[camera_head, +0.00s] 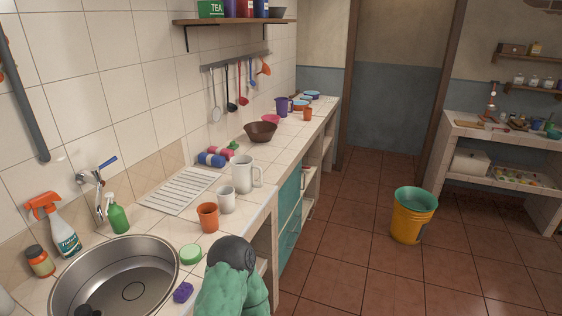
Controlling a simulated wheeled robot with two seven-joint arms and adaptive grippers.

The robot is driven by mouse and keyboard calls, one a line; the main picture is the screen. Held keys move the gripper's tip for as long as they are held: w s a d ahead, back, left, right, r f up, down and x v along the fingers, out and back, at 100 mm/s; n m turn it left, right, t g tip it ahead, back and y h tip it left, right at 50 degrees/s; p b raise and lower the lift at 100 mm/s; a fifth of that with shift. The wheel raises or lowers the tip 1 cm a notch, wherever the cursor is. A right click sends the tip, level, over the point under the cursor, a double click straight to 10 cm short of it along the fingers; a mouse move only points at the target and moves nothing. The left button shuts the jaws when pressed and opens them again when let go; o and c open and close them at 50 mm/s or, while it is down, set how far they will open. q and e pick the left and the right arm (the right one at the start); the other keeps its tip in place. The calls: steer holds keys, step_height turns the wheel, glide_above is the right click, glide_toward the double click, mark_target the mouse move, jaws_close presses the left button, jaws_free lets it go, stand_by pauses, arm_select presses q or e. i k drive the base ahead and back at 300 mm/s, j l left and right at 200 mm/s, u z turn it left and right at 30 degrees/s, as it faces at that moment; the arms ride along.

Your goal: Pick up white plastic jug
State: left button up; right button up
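The white plastic jug (242,174) stands upright on the tiled counter, right of the drying rack, with its handle on the right side. A smaller white mug (226,201) stands just in front of it, close to its lower left.
An orange cup (208,217), a green round item (191,254) and a purple sponge (183,292) lie nearer, by the sink (70,290). A brown bowl (260,132) stands farther back. A yellow bucket (411,222) is on the floor. An unclear green and dark grey shape covers the counter's near edge.

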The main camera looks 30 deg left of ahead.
mark_target(242, 166)
steer(key=i, duration=2)
steer(key=i+l+u, duration=0.2)
steer(key=i, duration=0.25)
steer(key=i+l+u, duration=0.2)
steer(key=i, duration=0.3)
steer(key=i+l+u, duration=0.25)
steer(key=i, duration=0.2)
steer(key=j+u, duration=0.1)
steer(key=u, duration=2.1)
